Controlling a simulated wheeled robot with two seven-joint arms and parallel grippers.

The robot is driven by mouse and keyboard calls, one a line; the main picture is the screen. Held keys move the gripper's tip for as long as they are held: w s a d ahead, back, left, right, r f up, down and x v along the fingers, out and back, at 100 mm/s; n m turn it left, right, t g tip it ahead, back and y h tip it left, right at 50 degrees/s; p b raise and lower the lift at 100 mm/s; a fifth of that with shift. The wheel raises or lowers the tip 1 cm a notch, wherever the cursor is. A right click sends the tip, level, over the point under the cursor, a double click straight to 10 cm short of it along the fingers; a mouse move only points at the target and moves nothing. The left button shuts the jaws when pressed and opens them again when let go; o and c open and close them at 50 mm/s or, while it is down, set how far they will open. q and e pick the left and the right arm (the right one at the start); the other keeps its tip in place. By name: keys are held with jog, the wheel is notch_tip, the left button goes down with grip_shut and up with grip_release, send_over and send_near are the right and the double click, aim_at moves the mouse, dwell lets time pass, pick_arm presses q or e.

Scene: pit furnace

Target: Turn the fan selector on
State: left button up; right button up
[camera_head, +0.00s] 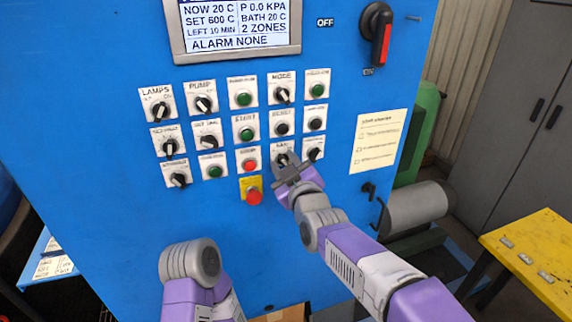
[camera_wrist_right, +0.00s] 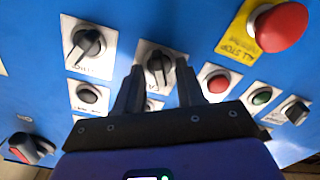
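The fan selector (camera_head: 281,159) is a black rotary knob on a white plate in the bottom row of the blue panel. Its label is partly covered by my right gripper (camera_head: 287,171), which is right in front of it. In the right wrist view, the fan selector (camera_wrist_right: 158,68) shows between the two dark fingertips of the right gripper (camera_wrist_right: 160,82). The fingers are apart, one on each side of the knob, with a visible gap. I cannot tell whether either touches it. My left arm is low in the head view, but its gripper is out of view.
A red button (camera_head: 249,164) is left of the fan selector, and another selector (camera_head: 314,153) is close on its right. The red all-stop button (camera_head: 254,197) is below left. A grey cylinder (camera_head: 416,205) and yellow table (camera_head: 535,262) stand at right.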

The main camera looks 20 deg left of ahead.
jog(key=shift+c, duration=0.3)
grip_shut()
jog(key=shift+m, duration=0.3)
jog(key=shift+d+f+m+b, duration=0.1)
jog(key=shift+m+b, duration=0.55)
jog(key=shift+m, duration=0.25)
jog(key=m+b, duration=0.1)
jog(key=m, duration=0.1)
jog(key=shift+m, duration=0.3)
jog(key=m, duration=0.3)
jog(key=shift+w+b, duration=0.1)
jog(key=shift+b, duration=0.3)
jog(key=shift+d+m+b, duration=0.1)
jog(key=shift+m+b, duration=0.25)
jog(key=shift+m, duration=1.65)
